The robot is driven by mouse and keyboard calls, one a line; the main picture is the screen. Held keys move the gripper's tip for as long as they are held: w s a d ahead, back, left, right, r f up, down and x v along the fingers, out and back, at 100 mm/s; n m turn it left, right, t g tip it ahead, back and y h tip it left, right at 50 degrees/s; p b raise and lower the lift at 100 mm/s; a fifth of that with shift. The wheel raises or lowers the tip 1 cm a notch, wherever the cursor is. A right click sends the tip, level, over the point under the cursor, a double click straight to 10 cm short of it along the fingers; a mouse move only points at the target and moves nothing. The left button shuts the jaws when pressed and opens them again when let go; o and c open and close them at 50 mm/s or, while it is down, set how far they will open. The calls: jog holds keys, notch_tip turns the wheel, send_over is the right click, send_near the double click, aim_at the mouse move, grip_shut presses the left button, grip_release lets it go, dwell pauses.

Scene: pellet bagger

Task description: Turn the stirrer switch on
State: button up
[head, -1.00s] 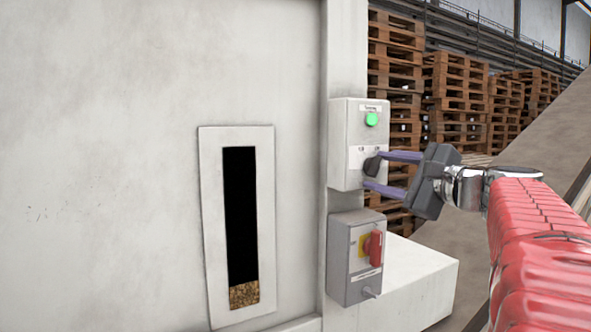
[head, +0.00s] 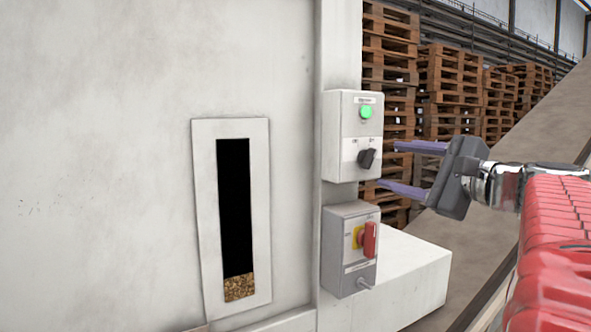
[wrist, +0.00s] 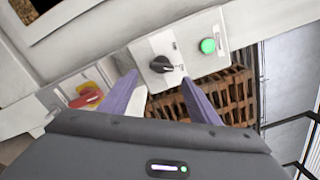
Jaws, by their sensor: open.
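The stirrer switch, a black rotary knob (head: 367,158), sits on the white upper control box (head: 335,140) below a lit green lamp (head: 365,112). It also shows in the wrist view (wrist: 161,64), ahead of and between the finger lines. The knob stands tilted from the upright; the small labels beside it are too small to read. My gripper (head: 390,166) is open and empty, to the right of the box, with its two purple fingers pointing at it. In the head view the fingers are apart from the knob, one above and one below its height.
A grey box with a red rotary handle (head: 370,240) is mounted just below. A tall sight window (head: 258,215) with pellets at its bottom is in the white wall to the left. A white ledge (head: 415,275) juts out below right. Pallet stacks (head: 450,90) stand behind.

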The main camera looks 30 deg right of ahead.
jog(key=s, duration=0.7)
jog(key=shift+s, duration=0.3)
jog(key=shift+d+f, duration=0.1)
